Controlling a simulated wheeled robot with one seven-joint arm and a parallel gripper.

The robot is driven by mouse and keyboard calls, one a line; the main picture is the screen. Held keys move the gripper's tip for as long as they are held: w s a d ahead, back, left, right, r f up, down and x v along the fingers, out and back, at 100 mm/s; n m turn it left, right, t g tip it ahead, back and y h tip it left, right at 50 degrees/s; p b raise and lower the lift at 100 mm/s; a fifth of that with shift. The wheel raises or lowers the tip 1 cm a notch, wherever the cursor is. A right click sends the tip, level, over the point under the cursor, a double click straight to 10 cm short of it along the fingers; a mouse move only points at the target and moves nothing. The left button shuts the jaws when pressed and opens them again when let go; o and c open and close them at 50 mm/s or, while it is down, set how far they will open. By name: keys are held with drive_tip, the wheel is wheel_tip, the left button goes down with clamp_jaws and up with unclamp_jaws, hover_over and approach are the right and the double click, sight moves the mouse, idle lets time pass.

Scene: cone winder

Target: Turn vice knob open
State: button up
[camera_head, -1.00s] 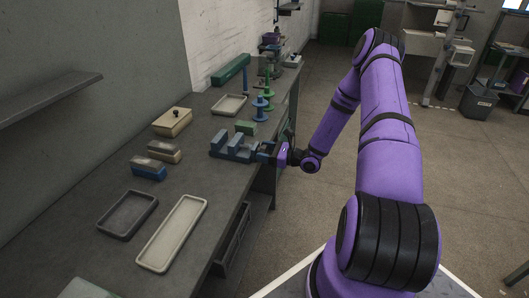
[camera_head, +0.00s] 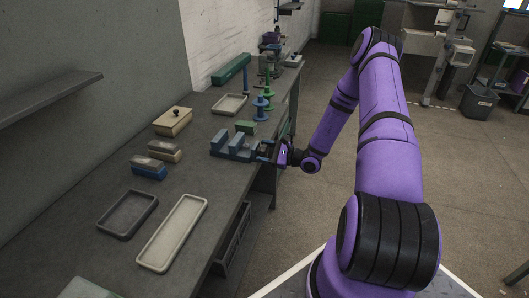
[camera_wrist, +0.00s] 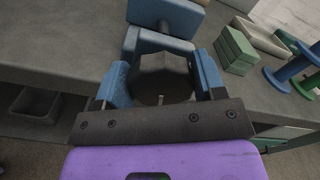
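The blue vice (camera_head: 234,146) sits at the right edge of the workbench in the head view, and its blocks show at the top of the wrist view (camera_wrist: 166,16). The dark, many-sided vice knob (camera_wrist: 162,75) fills the space between my fingers in the wrist view. My gripper (camera_wrist: 163,84) has one blue finger on each side of the knob, with no clear gap, and looks shut on it. In the head view my gripper (camera_head: 268,151) is at the vice's right end, small and partly hidden by my wrist.
The grey workbench (camera_head: 85,250) carries a green block (camera_head: 245,127), blue and green spools (camera_head: 260,107), shallow trays (camera_head: 172,233), a lidded box (camera_head: 173,121) and brushes (camera_head: 149,168). A drawer or bin (camera_wrist: 36,104) hangs below the bench edge.

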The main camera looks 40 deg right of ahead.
drive_tip(key=o, duration=0.3)
drive_tip(key=shift+o, duration=0.2)
drive_tip(key=v, duration=1.1)
